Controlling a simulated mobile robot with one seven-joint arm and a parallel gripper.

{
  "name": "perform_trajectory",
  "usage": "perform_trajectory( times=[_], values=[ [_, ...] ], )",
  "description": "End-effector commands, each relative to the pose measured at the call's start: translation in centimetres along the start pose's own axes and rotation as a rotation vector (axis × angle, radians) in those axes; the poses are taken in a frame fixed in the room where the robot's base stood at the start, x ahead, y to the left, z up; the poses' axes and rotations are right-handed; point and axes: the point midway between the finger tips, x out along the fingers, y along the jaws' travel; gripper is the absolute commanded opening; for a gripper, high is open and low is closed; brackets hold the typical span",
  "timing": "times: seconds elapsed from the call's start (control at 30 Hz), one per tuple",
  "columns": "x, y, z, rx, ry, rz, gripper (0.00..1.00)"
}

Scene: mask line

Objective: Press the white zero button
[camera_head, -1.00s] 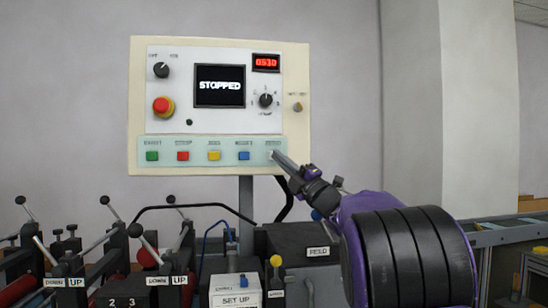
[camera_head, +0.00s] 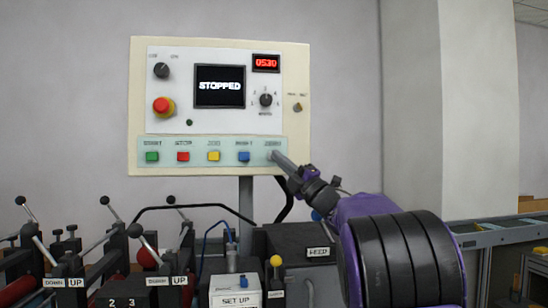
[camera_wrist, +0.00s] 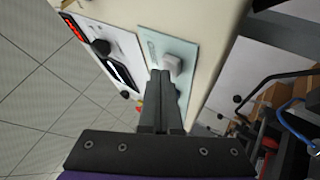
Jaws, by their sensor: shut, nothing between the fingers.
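The white button (camera_wrist: 173,63) is at the right end of the button row on the pale green strip (camera_head: 198,148). In the wrist view it stands out from the strip, just beyond my fingertips. My gripper (camera_head: 277,157) is shut and empty, its tip right at the white button in the head view, covering most of it. In the wrist view the closed fingers (camera_wrist: 163,76) point at the button's lower left side. I cannot tell whether they touch it.
Green (camera_head: 152,156), red (camera_head: 183,156), yellow (camera_head: 214,156) and blue (camera_head: 244,156) buttons line the strip to the left. A red emergency stop (camera_head: 162,106) and a screen reading STOPPED (camera_head: 220,86) are above. Levers (camera_head: 112,212) and machine boxes stand below the panel.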

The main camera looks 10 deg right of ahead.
Motion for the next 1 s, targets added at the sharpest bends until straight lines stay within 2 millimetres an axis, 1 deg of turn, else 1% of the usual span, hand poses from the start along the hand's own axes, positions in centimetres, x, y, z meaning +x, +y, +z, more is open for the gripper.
perform_trajectory(
  times=[0.67, 1.0],
  values=[
    [0.3, -0.3, 0.3, 0.000, -0.001, 0.000, 0.00],
    [-0.7, 0.1, -0.3, 0.000, -0.001, 0.001, 0.00]
  ],
)
